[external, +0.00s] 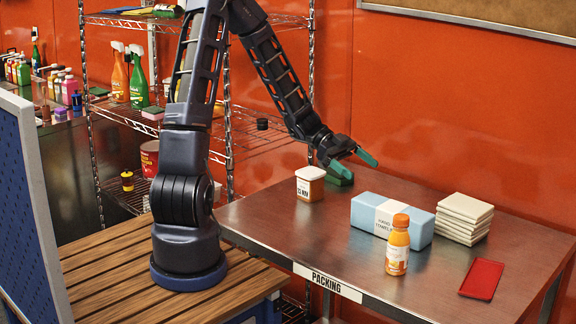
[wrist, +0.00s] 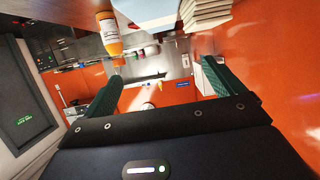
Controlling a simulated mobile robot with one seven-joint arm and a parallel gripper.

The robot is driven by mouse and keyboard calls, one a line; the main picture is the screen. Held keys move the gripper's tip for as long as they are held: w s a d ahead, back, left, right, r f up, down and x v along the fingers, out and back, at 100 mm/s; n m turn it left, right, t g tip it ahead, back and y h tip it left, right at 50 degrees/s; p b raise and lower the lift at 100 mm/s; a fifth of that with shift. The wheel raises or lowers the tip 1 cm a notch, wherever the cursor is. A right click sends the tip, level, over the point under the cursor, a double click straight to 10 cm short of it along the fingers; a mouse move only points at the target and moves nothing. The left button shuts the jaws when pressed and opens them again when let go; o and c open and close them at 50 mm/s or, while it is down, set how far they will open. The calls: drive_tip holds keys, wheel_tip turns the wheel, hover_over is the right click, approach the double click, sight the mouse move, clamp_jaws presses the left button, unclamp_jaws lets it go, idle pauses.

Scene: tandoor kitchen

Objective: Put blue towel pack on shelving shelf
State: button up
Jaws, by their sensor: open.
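The blue towel pack (external: 420,229), a light blue block with a white paper band, lies on the metal packing table (external: 262,213). In the wrist view its pale edge (wrist: 146,13) shows at the top, largely cut off. The wire shelving (external: 232,140) stands behind my arm at the left, with several shelves. My gripper (external: 356,164) is open and empty above the table's back part, behind and to the left of the pack and apart from it. Its two green fingers frame an empty gap in the wrist view (wrist: 161,78).
An orange-capped bottle (external: 398,250) stands against the pack's front in the picture. A stack of pale tiles or cloths (external: 465,218) is to its right, a red tray (external: 482,279) at front right, a white-lidded tub (external: 310,186) at left. The shelf holds spray bottles (external: 139,80) and a sponge (external: 153,113).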

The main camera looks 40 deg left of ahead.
approach(391, 205)
drive_tip(key=x, duration=0.3)
drive_tip(key=shift+s+d+f, duration=0.1)
drive_tip(key=shift+s+f, duration=0.1)
drive_tip(key=shift+s, duration=0.1)
drive_tip(key=shift+w+x, duration=0.1)
drive_tip(key=shift+x, duration=1.2)
drive_tip(key=shift+w+x, duration=0.15)
drive_tip(key=shift+x, duration=1.2)
drive_tip(key=shift+r, duration=0.15)
drive_tip(key=c, duration=1.4)
drive_tip(key=shift+o, duration=0.2)
